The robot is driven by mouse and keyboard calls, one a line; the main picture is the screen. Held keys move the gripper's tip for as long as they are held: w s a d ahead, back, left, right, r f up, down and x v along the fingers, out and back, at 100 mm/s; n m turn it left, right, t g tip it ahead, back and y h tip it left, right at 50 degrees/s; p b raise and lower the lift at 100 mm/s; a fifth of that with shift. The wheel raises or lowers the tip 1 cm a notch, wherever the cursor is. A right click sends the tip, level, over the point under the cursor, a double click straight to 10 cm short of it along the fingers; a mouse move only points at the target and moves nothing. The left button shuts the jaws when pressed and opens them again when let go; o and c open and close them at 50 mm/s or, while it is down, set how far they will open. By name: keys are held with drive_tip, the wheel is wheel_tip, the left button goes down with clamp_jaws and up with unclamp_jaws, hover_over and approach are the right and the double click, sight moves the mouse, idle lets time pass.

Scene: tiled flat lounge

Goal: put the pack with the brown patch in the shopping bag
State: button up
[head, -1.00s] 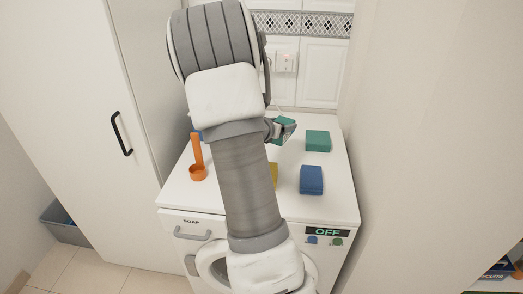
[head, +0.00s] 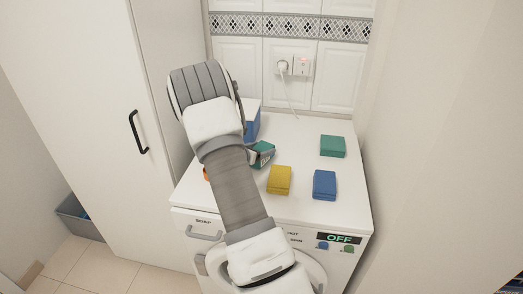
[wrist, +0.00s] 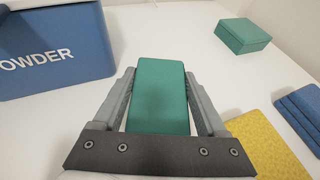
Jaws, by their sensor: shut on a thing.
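My gripper (wrist: 160,85) is shut on a green pack (wrist: 158,100), which sits between its two fingers in the wrist view. In the head view the held green pack (head: 264,149) shows beside my arm, over the white machine top. No brown patch shows on the visible faces of any pack. Another green pack (head: 332,146) lies at the back right of the machine top, also in the wrist view (wrist: 243,36). No shopping bag is in view.
A yellow pack (head: 279,180) and a blue pack (head: 324,185) lie near the front of the washing machine top (head: 300,211). A blue powder box (wrist: 55,50) stands at the back left. An orange object (head: 206,174) is mostly hidden by my arm. Tall cabinets flank the machine.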

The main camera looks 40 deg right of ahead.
drive_tip(key=shift+f, duration=0.2)
drive_tip(key=o, duration=1.2)
drive_tip(key=shift+f, duration=0.1)
drive_tip(key=o, duration=0.4)
drive_tip(key=shift+c, duration=0.2)
